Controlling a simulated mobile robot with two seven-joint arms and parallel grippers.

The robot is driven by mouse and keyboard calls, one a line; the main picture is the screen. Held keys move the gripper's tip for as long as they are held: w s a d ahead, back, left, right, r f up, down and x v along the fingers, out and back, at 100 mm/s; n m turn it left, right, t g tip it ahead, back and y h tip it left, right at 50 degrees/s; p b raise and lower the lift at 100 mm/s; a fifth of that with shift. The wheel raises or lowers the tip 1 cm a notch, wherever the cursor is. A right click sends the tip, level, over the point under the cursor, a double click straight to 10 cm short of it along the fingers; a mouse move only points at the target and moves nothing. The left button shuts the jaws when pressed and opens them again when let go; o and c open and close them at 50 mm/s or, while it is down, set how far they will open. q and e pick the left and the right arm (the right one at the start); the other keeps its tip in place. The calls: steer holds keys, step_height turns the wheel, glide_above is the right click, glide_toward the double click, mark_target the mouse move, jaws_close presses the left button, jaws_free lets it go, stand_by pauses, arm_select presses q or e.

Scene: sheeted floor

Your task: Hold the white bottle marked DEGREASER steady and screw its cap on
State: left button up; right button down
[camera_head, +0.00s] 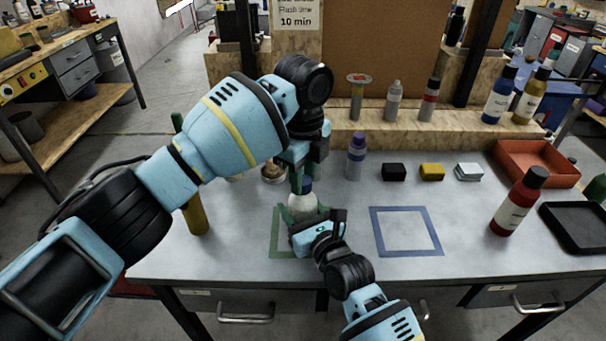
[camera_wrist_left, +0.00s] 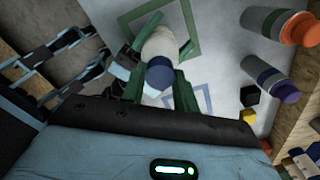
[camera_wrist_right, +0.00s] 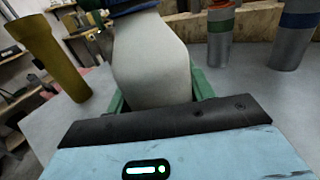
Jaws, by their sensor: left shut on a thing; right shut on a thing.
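The white bottle (camera_head: 301,203) stands upright at the green outlined square (camera_head: 282,243) on the bench; no lettering on it is readable. My right gripper (camera_head: 304,216) is shut around its body from the front; the white body fills the middle of the right wrist view (camera_wrist_right: 150,62). My left gripper (camera_head: 306,180) comes from above and is shut on the dark blue cap (camera_wrist_left: 160,75) at the bottle's top. In the head view the cap is mostly hidden by the left fingers. How far the cap sits on the neck cannot be seen.
A grey bottle with a purple cap (camera_head: 356,160) stands close behind right. The blue outlined square (camera_head: 405,232) is empty.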

arm_select(q)
steer(key=o, duration=1.1)
steer(key=shift+r, duration=2.25)
steer(key=shift+c, duration=0.4)
steer(key=n, duration=0.3)
steer(key=shift+r, duration=0.35)
steer(key=n, duration=0.2)
steer(key=r+n, duration=0.1)
steer(key=n, duration=0.1)
steer(key=shift+n, duration=0.4)
steer(key=n, duration=0.2)
steer(key=r+n, duration=0.1)
steer(key=n, duration=0.5)
steer(key=shift+r, duration=0.4)
